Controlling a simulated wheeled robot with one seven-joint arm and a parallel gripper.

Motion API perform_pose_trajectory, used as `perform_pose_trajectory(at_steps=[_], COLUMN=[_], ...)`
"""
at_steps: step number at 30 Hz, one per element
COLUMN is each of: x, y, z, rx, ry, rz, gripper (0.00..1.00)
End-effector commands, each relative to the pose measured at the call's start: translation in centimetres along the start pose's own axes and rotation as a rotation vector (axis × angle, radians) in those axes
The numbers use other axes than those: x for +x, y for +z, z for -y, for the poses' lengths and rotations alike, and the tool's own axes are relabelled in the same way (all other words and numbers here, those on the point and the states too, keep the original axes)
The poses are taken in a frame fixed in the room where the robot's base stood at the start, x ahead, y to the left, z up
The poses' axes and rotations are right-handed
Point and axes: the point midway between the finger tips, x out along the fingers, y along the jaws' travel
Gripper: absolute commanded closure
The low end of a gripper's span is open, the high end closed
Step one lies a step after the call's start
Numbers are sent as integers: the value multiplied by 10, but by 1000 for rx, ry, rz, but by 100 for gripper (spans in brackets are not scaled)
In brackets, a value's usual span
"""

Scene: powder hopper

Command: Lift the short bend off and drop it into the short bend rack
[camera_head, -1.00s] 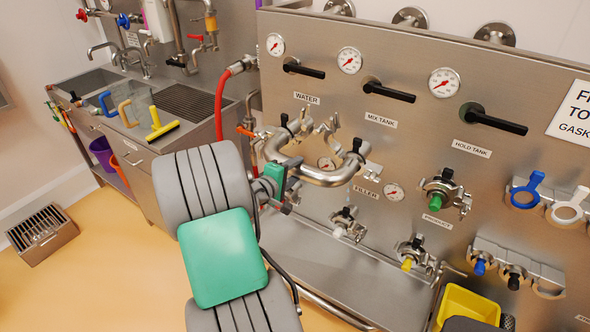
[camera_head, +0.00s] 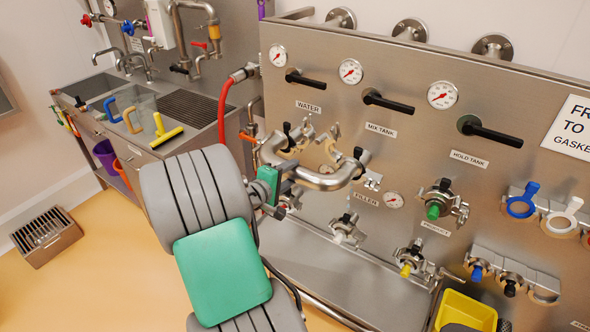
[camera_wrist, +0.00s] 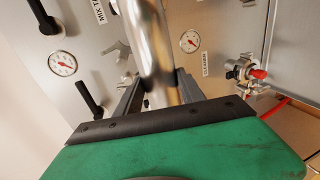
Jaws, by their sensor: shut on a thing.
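The short bend (camera_head: 325,181) is a shiny curved steel pipe at the panel ports below the WATER label. My gripper (camera_head: 289,180) is shut on it near its left part. In the wrist view the bend (camera_wrist: 152,45) runs upright as a bright tube between the dark fingers of my gripper (camera_wrist: 162,92). Clamps with black knobs hang at the ports beside the bend. Whether its ends touch the ports or stand just clear is too small to tell. I cannot pick out a short bend rack.
The steel panel (camera_head: 400,145) carries gauges, black handles and ports with coloured caps. A yellow bin (camera_head: 466,311) stands at the lower right. A sink counter (camera_head: 130,100) is at the left, with a red hose (camera_head: 222,107) beside the panel. The floor at lower left is mostly clear.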

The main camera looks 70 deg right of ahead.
Motion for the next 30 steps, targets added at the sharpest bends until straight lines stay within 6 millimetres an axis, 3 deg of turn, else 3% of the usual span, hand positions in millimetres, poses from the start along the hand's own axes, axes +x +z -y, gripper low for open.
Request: perform_pose_trajectory(at_steps=[13, 25, 30], x=[-51, -57, -71], y=[-2, -2, -22], z=[10, 11, 11], rx=[3, 3, -13], ry=[6, 6, 4], rz=[-3, -5, -66], gripper=[100, 100, 100])
